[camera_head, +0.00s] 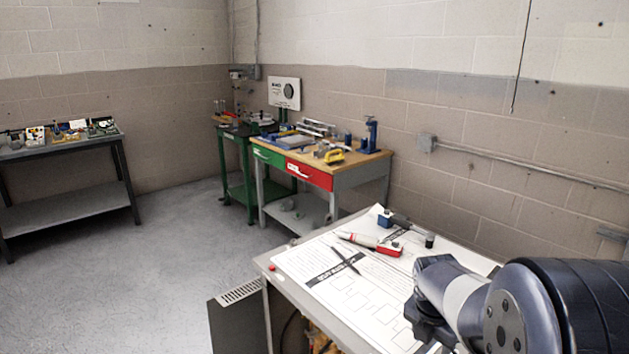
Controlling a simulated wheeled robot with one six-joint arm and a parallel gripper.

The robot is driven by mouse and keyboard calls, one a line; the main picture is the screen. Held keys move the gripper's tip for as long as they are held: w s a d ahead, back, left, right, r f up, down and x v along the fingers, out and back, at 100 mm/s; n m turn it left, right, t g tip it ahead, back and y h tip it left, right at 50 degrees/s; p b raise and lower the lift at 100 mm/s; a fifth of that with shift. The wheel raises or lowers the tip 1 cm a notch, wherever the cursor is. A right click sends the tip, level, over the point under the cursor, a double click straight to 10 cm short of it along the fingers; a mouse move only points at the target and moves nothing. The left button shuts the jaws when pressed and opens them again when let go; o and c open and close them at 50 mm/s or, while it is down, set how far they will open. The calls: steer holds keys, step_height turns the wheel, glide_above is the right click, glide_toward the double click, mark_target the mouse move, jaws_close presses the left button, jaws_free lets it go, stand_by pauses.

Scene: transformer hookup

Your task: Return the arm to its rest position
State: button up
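My arm (540,305) fills the lower right corner, with a dark rounded joint and a lighter grey link. It reaches in over the right part of a near table (262,262). The arm's far end runs down past the bottom edge of the picture. I cannot make out the gripper's fingers, so whether they are open or shut does not show.
White printed sheets (350,300) cover the near table. A red and white tool (372,243), a dark cross-shaped piece (345,262) and a blue-ended piece (386,217) lie there. A wooden-topped workbench (360,163) stands behind. Open grey floor (170,270) lies left.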

steer(key=x, duration=0.5)
steer(key=shift+d+f, duration=0.1)
steer(key=shift+f, duration=0.15)
steer(key=shift+w+r, duration=0.15)
steer(key=shift+r, duration=1.5)
